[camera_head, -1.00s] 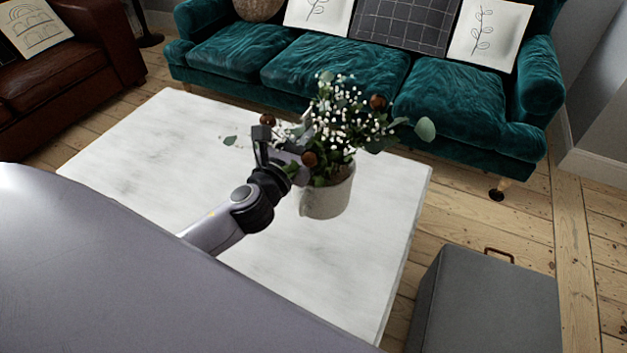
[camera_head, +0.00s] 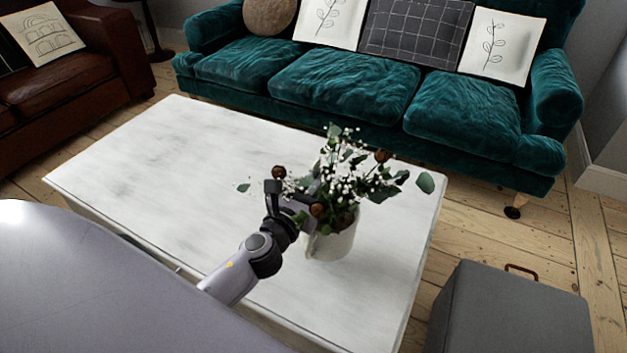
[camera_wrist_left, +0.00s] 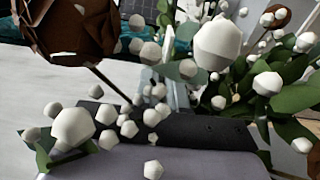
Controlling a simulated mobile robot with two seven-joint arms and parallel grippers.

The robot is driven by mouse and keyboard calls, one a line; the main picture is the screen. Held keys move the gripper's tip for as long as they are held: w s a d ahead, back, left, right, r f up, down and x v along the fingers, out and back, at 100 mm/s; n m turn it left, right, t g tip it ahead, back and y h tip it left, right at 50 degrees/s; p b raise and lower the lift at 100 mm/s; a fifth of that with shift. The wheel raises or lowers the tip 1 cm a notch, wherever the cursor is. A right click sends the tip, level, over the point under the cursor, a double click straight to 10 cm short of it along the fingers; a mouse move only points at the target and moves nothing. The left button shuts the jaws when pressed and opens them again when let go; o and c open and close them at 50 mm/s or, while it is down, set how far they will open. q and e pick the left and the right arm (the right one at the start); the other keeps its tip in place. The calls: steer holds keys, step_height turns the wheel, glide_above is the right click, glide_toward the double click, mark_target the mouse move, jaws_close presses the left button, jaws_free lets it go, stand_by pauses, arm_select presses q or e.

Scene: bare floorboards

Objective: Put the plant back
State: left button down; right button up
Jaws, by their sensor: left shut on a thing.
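The plant is a pale pot (camera_head: 332,243) with green leaves, small white blossoms and brown round heads. It is upright over the right part of the white table (camera_head: 165,165); I cannot tell whether its base touches the top. My left gripper (camera_head: 303,207) is at the pot's left side near the rim, shut on the plant; leaves partly hide the fingers. In the left wrist view, white blossoms (camera_wrist_left: 215,48) and a brown head (camera_wrist_left: 62,30) fill much of the picture and cover the fingertips. My right gripper is not in view.
A green velvet sofa (camera_head: 340,85) stands behind the table, a brown leather sofa (camera_head: 65,75) at the far left. A grey box (camera_head: 510,315) with a brown handle is at the lower right. The table's left part is clear.

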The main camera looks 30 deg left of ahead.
mark_target(328, 209)
arm_select(q)
steer(key=shift+f+b, duration=1.3)
steer(key=shift+f, duration=0.15)
steer(key=shift+f+b, duration=0.35)
steer(key=shift+f, duration=0.1)
steer(key=shift+w, duration=0.1)
steer(key=c, duration=1.6)
jaws_free()
steer(key=shift+f, duration=0.35)
steer(key=shift+c, duration=0.2)
steer(key=o, duration=0.4)
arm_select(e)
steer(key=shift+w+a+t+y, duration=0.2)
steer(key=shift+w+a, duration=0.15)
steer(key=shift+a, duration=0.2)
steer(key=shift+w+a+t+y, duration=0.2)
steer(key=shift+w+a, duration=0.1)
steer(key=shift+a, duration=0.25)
arm_select(q)
steer(key=shift+r, duration=0.2)
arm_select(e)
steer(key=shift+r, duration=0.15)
